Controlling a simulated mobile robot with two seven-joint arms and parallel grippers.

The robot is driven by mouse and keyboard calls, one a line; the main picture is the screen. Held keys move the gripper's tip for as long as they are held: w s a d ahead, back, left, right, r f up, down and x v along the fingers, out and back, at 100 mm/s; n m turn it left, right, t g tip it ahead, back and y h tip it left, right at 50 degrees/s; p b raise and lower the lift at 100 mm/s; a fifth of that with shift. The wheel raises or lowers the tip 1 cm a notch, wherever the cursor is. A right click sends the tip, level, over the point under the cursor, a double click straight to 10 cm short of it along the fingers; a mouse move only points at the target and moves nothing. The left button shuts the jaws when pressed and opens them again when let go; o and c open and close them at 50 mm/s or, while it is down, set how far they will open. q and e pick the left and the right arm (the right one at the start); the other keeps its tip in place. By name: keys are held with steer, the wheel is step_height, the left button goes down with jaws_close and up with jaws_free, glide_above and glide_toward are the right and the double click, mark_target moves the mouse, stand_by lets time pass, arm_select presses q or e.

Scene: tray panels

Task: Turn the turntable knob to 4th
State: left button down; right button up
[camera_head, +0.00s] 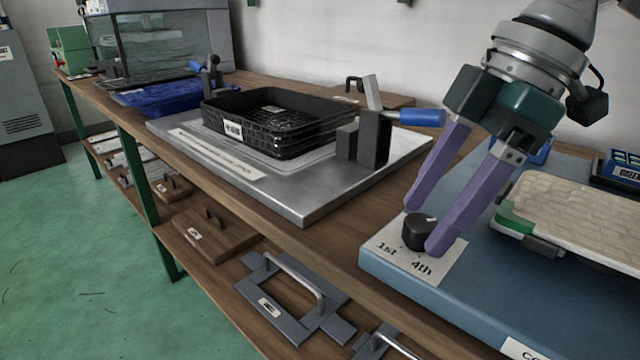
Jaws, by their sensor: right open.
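The turntable knob (419,232) is a small black round knob on a white label (440,272) printed "1st" and "4th". The label lies on the near left corner of a blue base plate (470,305). My right gripper (421,229) comes down from the upper right, with its two purple fingers apart on either side of the knob. The right finger overlaps the knob's right side in the picture; I cannot tell whether it touches. The knob's pointer direction is too small to tell. My left gripper is not in view.
A pale textured panel (580,220) lies on the blue base to the right. A metal plate (300,205) with a black tray (270,143) and a blue-handled clamp (421,117) stands to the left. A lower shelf holds wooden boards (215,235) and a grey handled frame (295,295).

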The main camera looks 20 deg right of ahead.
steer(key=shift+w+a+f, duration=0.1)
steer(key=shift+a+f, duration=0.05)
steer(key=shift+f, duration=0.25)
jaws_close()
stand_by(0.4)
